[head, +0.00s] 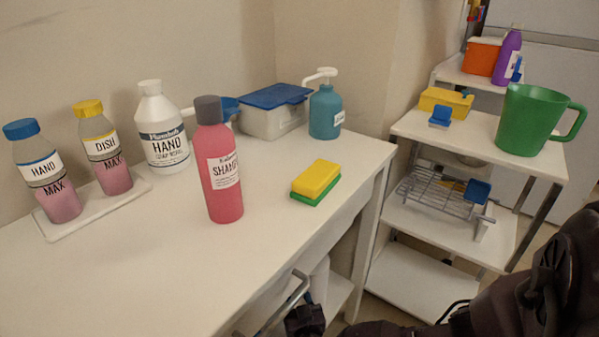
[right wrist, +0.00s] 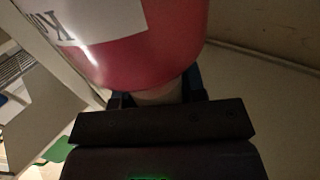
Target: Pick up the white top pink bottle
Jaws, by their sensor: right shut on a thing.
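The right wrist view shows a pink bottle (right wrist: 140,62) with a white label very close up, its upper part cut off by the frame. My right gripper (right wrist: 158,98) is shut on its pale, whitish top, with a dark blue finger on either side. In the head view I cannot make out this held bottle. A similar pink shampoo bottle (head: 222,175) with a grey cap stands upright on the white table. My right arm comes in dark at the lower right of the head view. My left gripper is not in view.
On the table (head: 125,290) stand two two-tone bottles on a tray, a white soap bottle (head: 162,135), a teal pump bottle (head: 325,112), a lidded box (head: 272,118) and a yellow-green sponge (head: 315,178). The right shelf holds a green jug (head: 528,118). The table's front left is clear.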

